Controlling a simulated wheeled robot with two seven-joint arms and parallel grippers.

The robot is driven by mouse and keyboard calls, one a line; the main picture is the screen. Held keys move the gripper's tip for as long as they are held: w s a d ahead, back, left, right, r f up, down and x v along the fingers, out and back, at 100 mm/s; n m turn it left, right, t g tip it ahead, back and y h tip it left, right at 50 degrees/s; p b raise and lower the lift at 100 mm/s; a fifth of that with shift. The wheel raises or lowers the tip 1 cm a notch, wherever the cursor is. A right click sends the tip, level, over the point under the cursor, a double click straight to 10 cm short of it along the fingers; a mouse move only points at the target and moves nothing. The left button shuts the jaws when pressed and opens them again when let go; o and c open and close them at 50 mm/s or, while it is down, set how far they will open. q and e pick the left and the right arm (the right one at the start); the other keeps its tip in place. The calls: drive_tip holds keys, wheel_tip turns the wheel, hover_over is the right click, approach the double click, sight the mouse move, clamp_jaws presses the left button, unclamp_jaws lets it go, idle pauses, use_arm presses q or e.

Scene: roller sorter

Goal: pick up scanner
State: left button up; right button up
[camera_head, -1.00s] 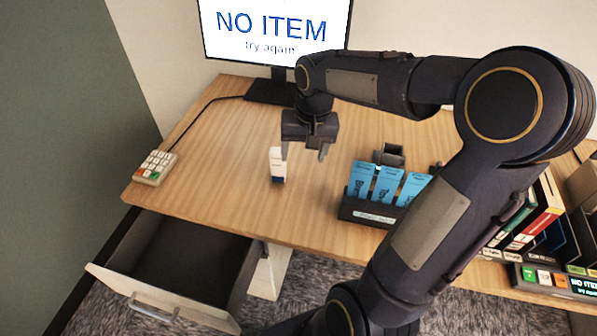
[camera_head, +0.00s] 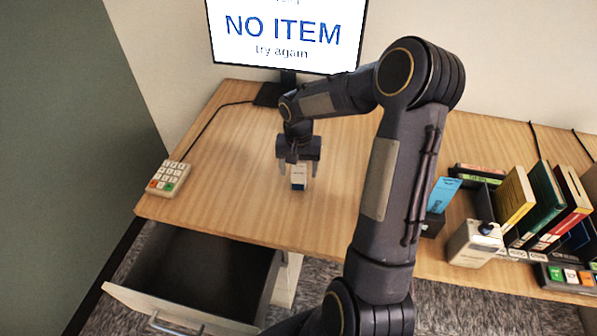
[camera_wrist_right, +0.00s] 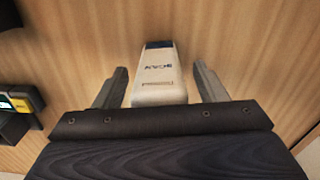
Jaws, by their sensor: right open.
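The scanner (camera_head: 298,178) is a small white device with a dark blue end, lying on the wooden desk. It also shows in the right wrist view (camera_wrist_right: 159,80), with dark lettering on its white top. My right gripper (camera_head: 299,168) is open above the scanner. In the wrist view its two fingers (camera_wrist_right: 160,70) stand on either side of the scanner, with a gap on each side. The gripper hides part of the scanner in the head view. My left gripper is not in view.
A keypad (camera_head: 168,178) sits at the desk's left edge. An open drawer (camera_head: 190,275) juts out below the front edge. A monitor (camera_head: 285,35) reading "NO ITEM try again" stands behind. A white box (camera_head: 474,243) and books (camera_head: 540,205) are at right. The desk around the scanner is clear.

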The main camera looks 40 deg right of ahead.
drive_tip(key=shift+c, duration=0.3)
drive_tip(key=c, duration=1.1)
drive_tip(key=shift+o, duration=0.2)
